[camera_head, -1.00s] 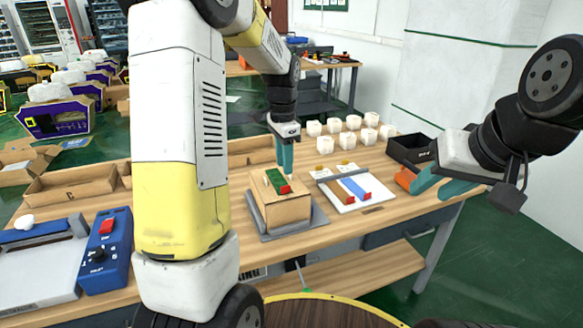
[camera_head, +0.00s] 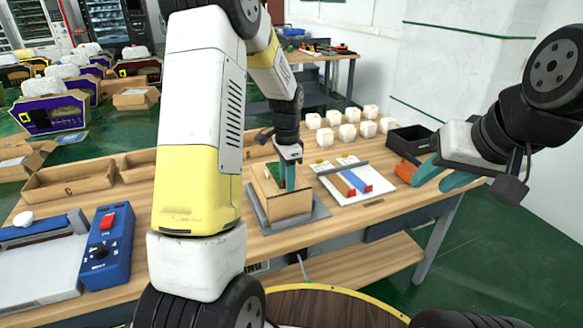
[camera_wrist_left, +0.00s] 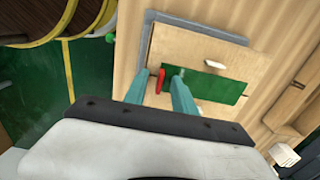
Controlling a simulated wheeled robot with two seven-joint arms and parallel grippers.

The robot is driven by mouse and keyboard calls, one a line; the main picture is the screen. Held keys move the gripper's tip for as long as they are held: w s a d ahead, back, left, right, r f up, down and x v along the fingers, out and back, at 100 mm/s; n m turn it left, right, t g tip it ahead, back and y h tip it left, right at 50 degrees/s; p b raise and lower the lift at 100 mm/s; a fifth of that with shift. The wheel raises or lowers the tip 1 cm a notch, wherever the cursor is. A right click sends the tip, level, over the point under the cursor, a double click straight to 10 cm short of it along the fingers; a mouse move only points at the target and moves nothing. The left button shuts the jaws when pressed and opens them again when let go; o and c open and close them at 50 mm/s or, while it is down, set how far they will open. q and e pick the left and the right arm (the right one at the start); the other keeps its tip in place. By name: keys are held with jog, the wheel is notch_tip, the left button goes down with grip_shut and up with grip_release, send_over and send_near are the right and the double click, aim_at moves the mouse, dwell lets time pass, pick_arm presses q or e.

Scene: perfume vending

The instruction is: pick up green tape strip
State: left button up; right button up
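The green tape strip (camera_wrist_left: 218,86) lies across the top of a light brown box (camera_wrist_left: 200,45), with a red end piece (camera_wrist_left: 160,80). In the head view the strip (camera_head: 279,172) is partly hidden behind my left gripper (camera_head: 290,186). In the left wrist view the fingers of my left gripper (camera_wrist_left: 158,78) are apart, with the red end showing between them. I cannot tell whether they touch the strip. My right gripper (camera_head: 438,180) is open and empty, held at the right of the table.
The box stands on a grey base (camera_head: 262,222). Several white cubes (camera_head: 348,131) and a black tray (camera_head: 408,140) stand behind. A blue control box (camera_head: 106,250) is at the left.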

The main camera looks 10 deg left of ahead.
pick_arm(q)
grip_shut()
jog(key=shift+r, duration=0.1)
jog(key=shift+r, duration=0.6)
notch_tip(320, 180, up, 2)
jog(key=shift+r, duration=0.1)
jog(key=s+d+r, duration=0.2)
jog(key=s+d, duration=0.8)
jog(key=s, duration=0.2)
jog(key=shift+s+a+r, duration=0.1)
jog(key=shift+s+r, duration=0.1)
jog(key=shift+r, duration=0.9)
jog(key=shift+s+r, duration=0.15)
jog(key=shift+r, duration=0.95)
